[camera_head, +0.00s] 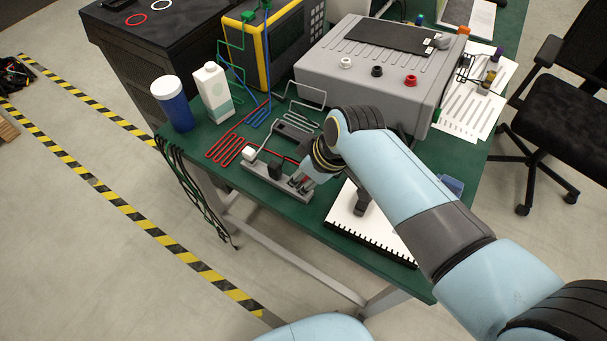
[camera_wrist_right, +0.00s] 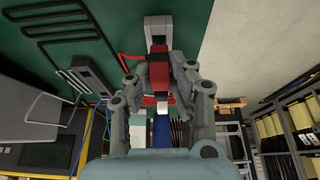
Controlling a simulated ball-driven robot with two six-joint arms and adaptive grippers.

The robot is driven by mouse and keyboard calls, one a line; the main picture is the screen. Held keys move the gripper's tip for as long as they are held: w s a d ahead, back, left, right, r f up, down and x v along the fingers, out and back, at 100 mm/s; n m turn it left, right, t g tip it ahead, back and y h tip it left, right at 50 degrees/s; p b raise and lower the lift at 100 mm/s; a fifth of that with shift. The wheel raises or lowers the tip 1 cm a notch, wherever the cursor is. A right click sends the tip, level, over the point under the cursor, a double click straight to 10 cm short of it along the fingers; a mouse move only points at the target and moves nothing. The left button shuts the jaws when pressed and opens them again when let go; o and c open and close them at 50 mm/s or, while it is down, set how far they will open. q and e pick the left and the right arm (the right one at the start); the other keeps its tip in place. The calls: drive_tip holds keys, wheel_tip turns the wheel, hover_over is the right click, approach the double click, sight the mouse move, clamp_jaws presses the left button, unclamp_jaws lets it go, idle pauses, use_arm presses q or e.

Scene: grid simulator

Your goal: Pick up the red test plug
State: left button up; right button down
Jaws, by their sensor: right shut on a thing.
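The red test plug (camera_wrist_right: 159,73) is between the two fingers of my right gripper (camera_wrist_right: 160,82) in the right wrist view. My right gripper is shut on it. In the head view my right gripper (camera_head: 304,183) is low over the right end of a grey holder strip (camera_head: 262,181); the plug is mostly hidden there by the fingers. A white block (camera_head: 249,153) and a black block (camera_head: 276,169) stand on the strip to the left. I cannot tell whether the plug is clear of the strip. My left gripper is not in view.
Red coiled leads (camera_head: 227,148) lie left of the strip on the green table (camera_head: 205,131). A blue jar (camera_head: 174,108), a white carton (camera_head: 212,92) and a large grey instrument (camera_head: 352,87) stand behind.

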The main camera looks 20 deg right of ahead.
wheel_tip(320, 180, up, 4)
drive_tip(key=p, duration=0.3)
drive_tip(key=shift+f, duration=0.25)
drive_tip(key=s+d+r+p, duration=0.4)
drive_tip(key=d+r, duration=0.2)
drive_tip(key=d, duration=0.4)
drive_tip(key=shift+s+d+p, duration=0.3)
drive_tip(key=shift+s+d, duration=0.05)
drive_tip(key=shift+s, duration=0.05)
